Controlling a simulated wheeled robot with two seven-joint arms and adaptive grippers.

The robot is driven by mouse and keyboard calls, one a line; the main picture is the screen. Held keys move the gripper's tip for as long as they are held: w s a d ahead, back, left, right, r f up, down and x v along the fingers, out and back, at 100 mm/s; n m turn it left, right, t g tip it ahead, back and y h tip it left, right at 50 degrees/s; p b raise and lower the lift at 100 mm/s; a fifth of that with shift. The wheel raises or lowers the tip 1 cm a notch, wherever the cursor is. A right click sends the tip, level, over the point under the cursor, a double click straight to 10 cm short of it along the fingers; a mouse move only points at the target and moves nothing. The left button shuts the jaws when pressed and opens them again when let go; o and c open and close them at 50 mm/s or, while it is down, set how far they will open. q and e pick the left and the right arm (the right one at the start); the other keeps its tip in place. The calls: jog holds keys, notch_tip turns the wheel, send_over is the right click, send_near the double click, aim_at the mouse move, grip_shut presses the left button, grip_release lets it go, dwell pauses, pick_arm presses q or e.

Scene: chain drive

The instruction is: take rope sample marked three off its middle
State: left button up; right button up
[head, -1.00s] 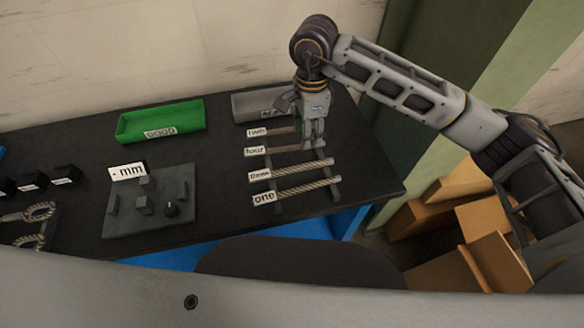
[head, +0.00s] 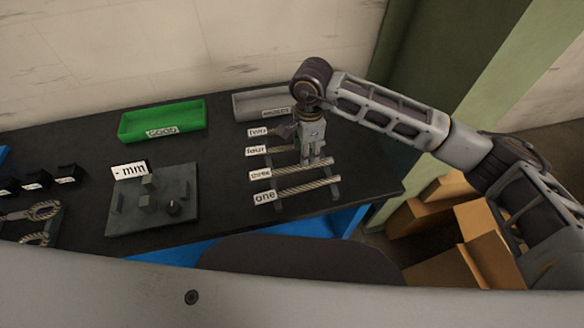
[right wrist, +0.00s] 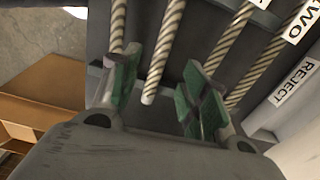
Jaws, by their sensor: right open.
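The rope sample marked three (head: 292,170) lies across a dark rack (head: 279,205), its tag (head: 260,174) at the left end. In the right wrist view this rope (right wrist: 163,55) runs between the fingers, and its free end shows there. My right gripper (head: 316,160) is over the right part of this rope, nearer its free end than its tag. Its green-padded fingers (right wrist: 160,92) are open, one on each side of the rope. Whether they touch it I cannot tell. My left gripper is not in view.
Sample one (head: 310,186) lies in front; samples four (head: 256,151) and two (head: 257,132) lie behind, partly hidden by my gripper. A grey reject tray (head: 250,106), a green good tray (head: 185,118) and a grey gauge block (head: 125,215) share the black table.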

aim_at(292, 170)
jog(key=shift+f, duration=0.6)
jog(key=shift+a+f+p, duration=0.1)
jog(key=shift+f+p, duration=0.5)
jog(key=shift+f, duration=0.55)
jog(key=shift+f+p, duration=0.35)
jog(key=shift+f, duration=1.1)
jog(key=shift+c, duration=0.2)
grip_shut()
